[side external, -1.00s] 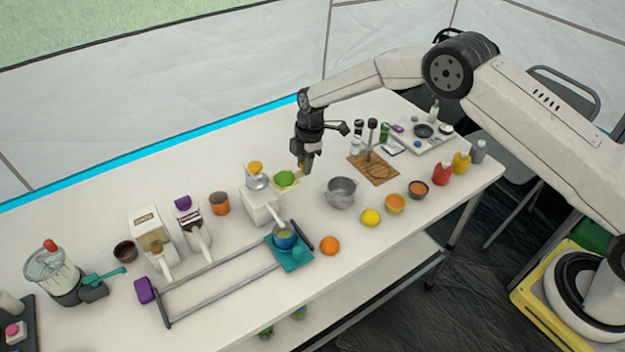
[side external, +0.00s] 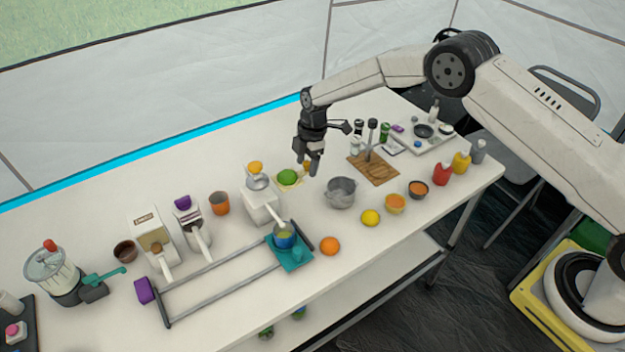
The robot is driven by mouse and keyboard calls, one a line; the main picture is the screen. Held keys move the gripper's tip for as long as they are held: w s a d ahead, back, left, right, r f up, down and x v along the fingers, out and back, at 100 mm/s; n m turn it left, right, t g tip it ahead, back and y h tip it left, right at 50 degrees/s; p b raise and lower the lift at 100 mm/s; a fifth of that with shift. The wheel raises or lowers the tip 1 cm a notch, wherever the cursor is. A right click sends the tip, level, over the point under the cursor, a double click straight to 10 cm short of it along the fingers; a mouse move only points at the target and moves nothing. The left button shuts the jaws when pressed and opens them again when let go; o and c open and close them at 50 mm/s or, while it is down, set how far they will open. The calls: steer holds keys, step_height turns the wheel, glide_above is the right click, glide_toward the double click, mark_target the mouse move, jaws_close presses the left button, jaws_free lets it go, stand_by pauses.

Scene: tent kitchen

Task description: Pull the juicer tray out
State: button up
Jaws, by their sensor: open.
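The white juicer (side external: 261,205) stands mid-table with a metal cone and an orange piece on top. A spout at its front points to a blue cup (side external: 284,236) on a teal tray (side external: 294,264). Beside the juicer, to its right, is a small pale yellow tray (side external: 297,184) with a green fruit (side external: 287,177) on it. A small orange-yellow piece (side external: 307,165) shows at this tray's right, close to my fingers; I cannot tell if it joins the tray. My gripper (side external: 312,167) is open and points down just right of this tray. Contact is unclear.
Grey rails (side external: 222,291) run left from the teal tray to a purple block (side external: 145,290). A metal pot (side external: 341,193) and a cutting board (side external: 374,168) stand to the right of my gripper. White dispensers (side external: 154,240) are at the left.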

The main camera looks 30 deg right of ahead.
steer(key=shift+r, duration=0.15)
steer(key=shift+r, duration=3.35)
steer(key=shift+s+r, duration=0.1)
steer(key=shift+s+d+r, duration=0.1)
steer(key=shift+d+r, duration=0.05)
steer(key=shift+d, duration=0.05)
steer(key=s+d+r+m+t, duration=0.1)
steer(key=s+d+r+m, duration=0.1)
steer(key=s+m, duration=0.4)
steer(key=s+d+r+m+h, duration=0.1)
steer(key=s+d+m, duration=0.4)
steer(key=s, duration=0.9)
steer(key=s+d+r+m+t, duration=0.1)
steer(key=s+d+r+m, duration=0.2)
steer(key=s+m, duration=0.4)
steer(key=s+d, duration=0.1)
steer(key=s, duration=0.2)
steer(key=shift+r+t+h, duration=0.3)
steer(key=shift+r+h, duration=0.1)
